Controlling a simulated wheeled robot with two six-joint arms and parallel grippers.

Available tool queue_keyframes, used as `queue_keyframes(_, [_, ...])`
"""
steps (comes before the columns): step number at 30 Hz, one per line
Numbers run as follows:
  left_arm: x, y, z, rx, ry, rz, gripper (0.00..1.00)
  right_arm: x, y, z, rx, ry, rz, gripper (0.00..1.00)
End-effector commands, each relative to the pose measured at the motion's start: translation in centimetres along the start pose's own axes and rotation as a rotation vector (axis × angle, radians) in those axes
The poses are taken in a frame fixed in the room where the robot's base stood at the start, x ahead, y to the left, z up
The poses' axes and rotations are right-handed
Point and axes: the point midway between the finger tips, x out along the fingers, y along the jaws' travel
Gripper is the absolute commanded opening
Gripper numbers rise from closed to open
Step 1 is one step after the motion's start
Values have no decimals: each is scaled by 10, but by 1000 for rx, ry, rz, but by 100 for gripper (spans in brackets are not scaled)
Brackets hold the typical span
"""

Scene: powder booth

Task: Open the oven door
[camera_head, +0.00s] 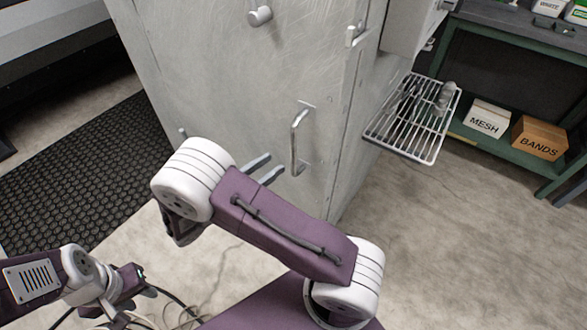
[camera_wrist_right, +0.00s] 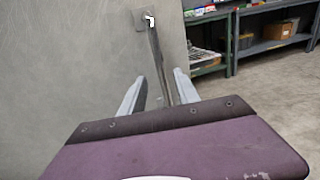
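The grey metal oven door (camera_head: 230,95) fills the middle of the head view and looks shut. Its upright bar handle (camera_head: 296,140) is near the door's right edge. My right gripper (camera_head: 270,168) is open just left of the handle in the head view, its fingers pointing towards it. In the right wrist view the handle (camera_wrist_right: 158,62) runs down between the two spread fingers (camera_wrist_right: 158,90); I cannot tell whether they touch it. My left gripper (camera_head: 146,284) is low at the left, away from the door, too small to read.
A wire rack shelf (camera_head: 412,125) juts out right of the oven. A green workbench (camera_head: 490,65) with boxes labelled MESH (camera_head: 487,120) and BANDS (camera_head: 540,138) stands further right. A black mat (camera_head: 80,165) lies at left. The floor in front at right is clear.

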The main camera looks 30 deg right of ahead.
Motion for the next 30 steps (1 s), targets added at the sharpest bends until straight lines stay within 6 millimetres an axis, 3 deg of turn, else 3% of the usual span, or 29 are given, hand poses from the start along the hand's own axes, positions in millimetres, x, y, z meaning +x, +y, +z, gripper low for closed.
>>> queue_keyframes(7, [3,0,0,0,1,0,36,8,0,0,3,2,2,38])
queue_keyframes(15, [15,0,1,0,1,0,36,63,-1,-2,4,3,-1,38])
queue_keyframes(19, [18,0,2,0,1,0,36,82,0,-1,4,4,1,38])
queue_keyframes(29, [18,0,2,0,1,0,36,90,0,0,3,4,3,38])
queue_keyframes(30, [18,0,2,0,1,0,36,90,0,0,3,4,3,32])
